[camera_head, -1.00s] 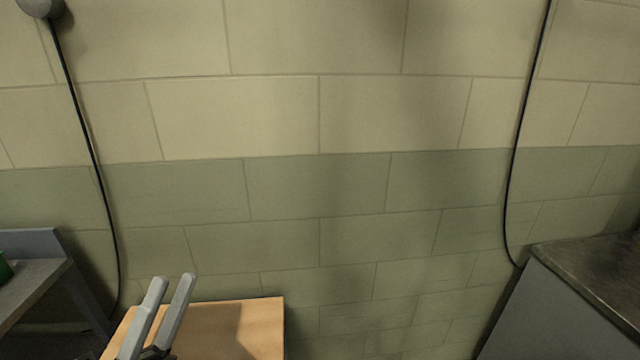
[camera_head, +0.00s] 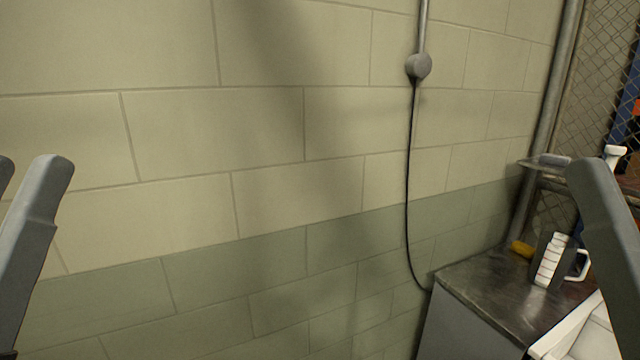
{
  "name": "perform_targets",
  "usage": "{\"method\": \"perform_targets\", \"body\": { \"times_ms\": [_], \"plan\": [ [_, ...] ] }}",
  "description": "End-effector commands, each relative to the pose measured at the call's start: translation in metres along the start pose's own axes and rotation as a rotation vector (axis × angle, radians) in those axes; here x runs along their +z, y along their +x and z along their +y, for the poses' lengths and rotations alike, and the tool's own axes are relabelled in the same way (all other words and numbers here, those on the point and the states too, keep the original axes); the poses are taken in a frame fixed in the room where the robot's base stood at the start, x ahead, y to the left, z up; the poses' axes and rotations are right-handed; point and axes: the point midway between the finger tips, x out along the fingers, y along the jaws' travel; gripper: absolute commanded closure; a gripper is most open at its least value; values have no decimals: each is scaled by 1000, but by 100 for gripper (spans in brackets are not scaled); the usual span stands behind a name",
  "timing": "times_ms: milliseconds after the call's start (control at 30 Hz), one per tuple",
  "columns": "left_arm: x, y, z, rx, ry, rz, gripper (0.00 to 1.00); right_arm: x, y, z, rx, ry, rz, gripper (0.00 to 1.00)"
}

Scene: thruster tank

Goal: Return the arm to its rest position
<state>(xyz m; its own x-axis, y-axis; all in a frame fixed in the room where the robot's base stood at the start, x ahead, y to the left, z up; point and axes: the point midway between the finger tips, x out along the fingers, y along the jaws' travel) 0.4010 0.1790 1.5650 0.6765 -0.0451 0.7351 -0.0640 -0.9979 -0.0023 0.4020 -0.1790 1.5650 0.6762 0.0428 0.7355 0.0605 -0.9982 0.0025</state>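My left gripper (camera_head: 24,178) is at the left edge of the head view, pointing up. Two grey fingers show with a gap between them and nothing in it; the left finger is mostly cut off by the frame. My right gripper (camera_head: 608,225) is at the right edge, in front of the metal counter. Only one grey finger of it shows, so its opening is hidden. Neither gripper is seen touching anything.
A metal counter (camera_head: 490,292) stands at lower right with a white jug (camera_head: 551,260) and a yellow item (camera_head: 521,249). A black cable (camera_head: 408,190) hangs from a round wall box (camera_head: 418,66). Wire mesh (camera_head: 600,60) is at far right. The block wall (camera_head: 300,130) fills the middle.

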Motion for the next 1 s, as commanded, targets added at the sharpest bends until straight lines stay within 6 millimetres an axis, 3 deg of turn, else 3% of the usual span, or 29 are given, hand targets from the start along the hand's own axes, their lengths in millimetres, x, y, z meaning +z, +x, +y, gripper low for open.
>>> {"method": "perform_targets", "body": {
  "times_ms": [33, 300, 433, 600, 1000],
  "plan": [
    [-34, 36, 0, -1, 1, 0, 55, -34, 36, 0, 0, 0, 0, 15],
    [-125, 136, -1, -2, 2, 0, 55, -125, 136, 0, 0, 0, 0, 15],
    [-160, 174, -1, -2, 3, 0, 55, -160, 174, 1, 0, 0, 0, 15],
    [-180, 196, -1, -2, 3, -1, 55, -180, 196, 1, 0, 0, 0, 15],
    [-178, 194, -1, -2, 3, 0, 55, -178, 194, 1, 0, 0, -1, 15]
  ]
}}
